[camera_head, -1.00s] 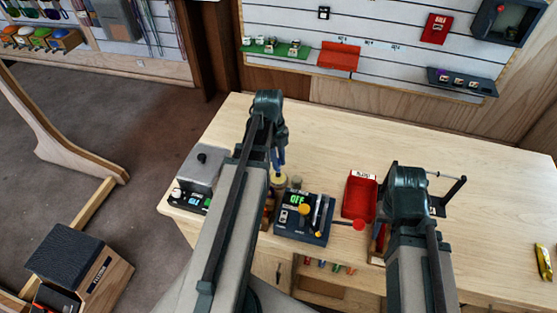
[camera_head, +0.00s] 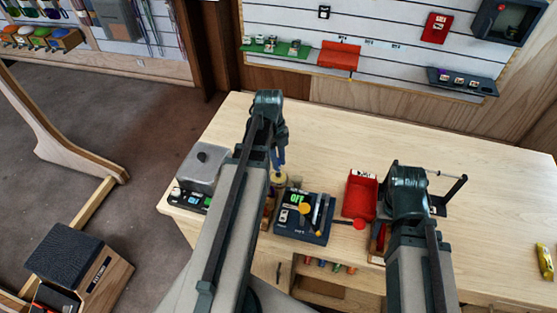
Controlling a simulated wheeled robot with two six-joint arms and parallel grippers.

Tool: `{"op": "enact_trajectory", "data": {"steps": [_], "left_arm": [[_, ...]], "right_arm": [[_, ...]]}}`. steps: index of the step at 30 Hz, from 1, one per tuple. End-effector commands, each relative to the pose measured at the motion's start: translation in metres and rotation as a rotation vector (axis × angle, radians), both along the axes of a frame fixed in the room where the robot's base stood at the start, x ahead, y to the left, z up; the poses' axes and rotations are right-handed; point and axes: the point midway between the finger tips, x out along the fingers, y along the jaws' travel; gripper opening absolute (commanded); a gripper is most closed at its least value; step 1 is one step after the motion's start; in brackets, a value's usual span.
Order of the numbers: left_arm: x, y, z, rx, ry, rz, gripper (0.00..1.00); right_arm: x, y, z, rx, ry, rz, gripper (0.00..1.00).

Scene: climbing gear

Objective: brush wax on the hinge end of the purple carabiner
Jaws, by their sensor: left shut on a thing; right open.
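My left gripper (camera_head: 279,160) hangs over the left part of the bench, shut on a slim blue thing. This may be a brush handle; its lower end is not clear. A small yellowish round pot or tin (camera_head: 279,182) shows just below it. I cannot tell whether the two touch. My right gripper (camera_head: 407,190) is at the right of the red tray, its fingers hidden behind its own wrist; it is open. I cannot make out the purple carabiner; my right arm hides part of a dark stand (camera_head: 452,189) with a thin bar.
A dark device with a green "OFF" display (camera_head: 318,230) stands between my arms. A red tray (camera_head: 360,184) lies right of it. A grey lidded box (camera_head: 197,170) is at the left edge. The bench (camera_head: 340,130) is clear at back and right, except a yellow packet (camera_head: 544,262).

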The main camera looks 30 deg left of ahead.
Motion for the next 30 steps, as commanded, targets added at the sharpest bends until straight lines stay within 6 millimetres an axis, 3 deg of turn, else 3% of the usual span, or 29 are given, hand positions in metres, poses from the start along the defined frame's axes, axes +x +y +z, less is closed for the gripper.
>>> {"op": "enact_trajectory", "data": {"steps": [30], "left_arm": [[0.0, 0.0, -0.0078, 0.0, 0.0, 0.0, 0.0]], "right_arm": [[0.0001, 0.0, -0.0077, 0.0, 0.0, 0.0, 0.5]]}}
